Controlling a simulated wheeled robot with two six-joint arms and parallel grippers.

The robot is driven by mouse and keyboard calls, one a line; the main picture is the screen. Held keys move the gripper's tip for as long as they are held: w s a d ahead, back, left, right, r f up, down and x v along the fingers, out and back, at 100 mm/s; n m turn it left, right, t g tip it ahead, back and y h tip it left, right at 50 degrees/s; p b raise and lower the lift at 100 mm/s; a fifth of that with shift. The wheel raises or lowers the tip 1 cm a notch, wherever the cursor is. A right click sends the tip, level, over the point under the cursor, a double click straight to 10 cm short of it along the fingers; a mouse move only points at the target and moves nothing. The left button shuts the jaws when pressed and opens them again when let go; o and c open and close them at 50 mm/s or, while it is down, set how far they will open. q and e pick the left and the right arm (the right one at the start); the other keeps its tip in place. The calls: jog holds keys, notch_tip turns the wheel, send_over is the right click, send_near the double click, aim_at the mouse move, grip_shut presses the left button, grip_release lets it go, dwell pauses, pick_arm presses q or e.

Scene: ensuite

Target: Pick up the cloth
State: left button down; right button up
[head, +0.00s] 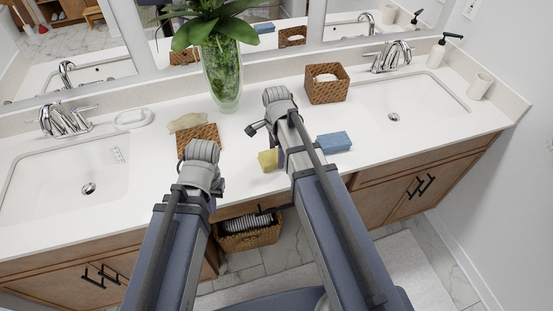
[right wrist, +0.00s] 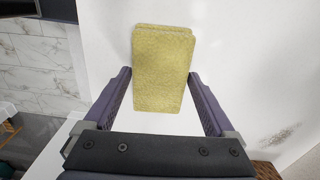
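A yellow folded piece, which could be a cloth or a sponge, (head: 267,160) lies near the counter's front edge. A blue folded piece (head: 334,141), which looks like a cloth, lies to its right. My right gripper (right wrist: 159,75) is open over the yellow piece (right wrist: 162,70), which shows between and beyond its fingers; I cannot tell whether they touch. In the head view my right arm covers most of that gripper. My left gripper (head: 200,183) is over the front of the counter, mostly hidden by its own wrist.
A wicker tray (head: 198,138) with a pale item, a glass vase (head: 223,75) with a plant and a wicker basket (head: 326,91) stand on the counter. Sinks lie left (head: 60,185) and right (head: 415,95). Another basket (head: 250,238) is below the counter.

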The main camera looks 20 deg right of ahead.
jog(key=c, duration=0.9)
jog(key=shift+r, duration=0.15)
notch_tip(320, 180, up, 10)
jog(key=p, duration=1)
